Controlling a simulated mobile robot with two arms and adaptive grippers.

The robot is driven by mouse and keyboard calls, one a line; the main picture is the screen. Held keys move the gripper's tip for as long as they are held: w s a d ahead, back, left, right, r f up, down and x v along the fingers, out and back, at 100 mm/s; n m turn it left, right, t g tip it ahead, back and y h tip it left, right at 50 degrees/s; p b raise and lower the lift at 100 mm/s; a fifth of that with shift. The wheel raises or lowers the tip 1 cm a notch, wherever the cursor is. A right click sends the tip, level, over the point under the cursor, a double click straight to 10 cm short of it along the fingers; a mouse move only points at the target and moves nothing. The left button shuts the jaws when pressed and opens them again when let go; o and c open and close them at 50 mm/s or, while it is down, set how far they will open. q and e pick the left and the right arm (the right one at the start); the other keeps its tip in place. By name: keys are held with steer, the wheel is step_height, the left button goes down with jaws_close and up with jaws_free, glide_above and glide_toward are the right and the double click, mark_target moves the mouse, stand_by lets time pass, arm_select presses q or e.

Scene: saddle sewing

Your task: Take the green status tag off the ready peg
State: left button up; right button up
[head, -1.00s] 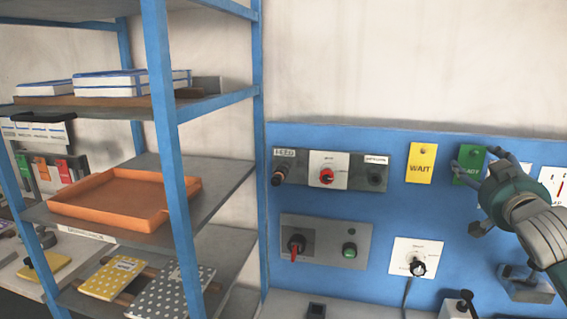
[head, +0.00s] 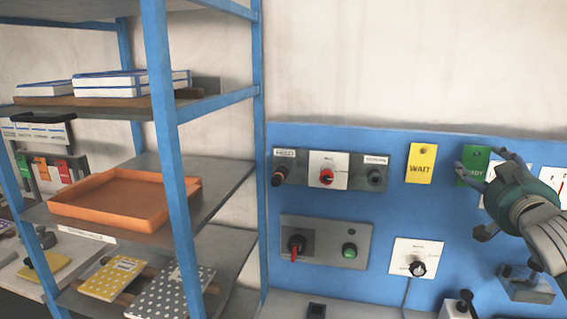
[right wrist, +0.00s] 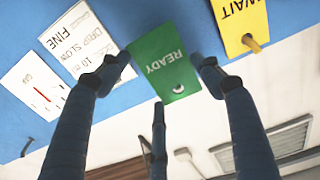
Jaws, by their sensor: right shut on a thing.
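The green status tag (head: 472,157), lettered READY, is at the right of the blue panel, partly hidden by my right gripper (head: 476,170). In the right wrist view the tag (right wrist: 163,62) is upside down between the fingers of my right gripper (right wrist: 157,75), which is shut on it. A small pale hole shows near the tag's edge, and I see no peg clearly sticking out of it. I cannot tell how far the tag is from the panel. My left gripper is out of view.
A yellow WAIT tag (head: 421,163) hangs on its own peg left of the green one. White cards (right wrist: 35,88) are on the other side. Switch boxes (head: 330,171) and a dial plate (head: 416,258) fill the blue panel (head: 395,215). A blue shelf (head: 172,150) stands at left.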

steer(key=shift+s+a, duration=0.1)
steer(key=shift+s, duration=0.3)
steer(key=b+v, duration=0.1)
steer(key=v, duration=0.5)
steer(key=shift+r, duration=0.25)
stand_by(0.7)
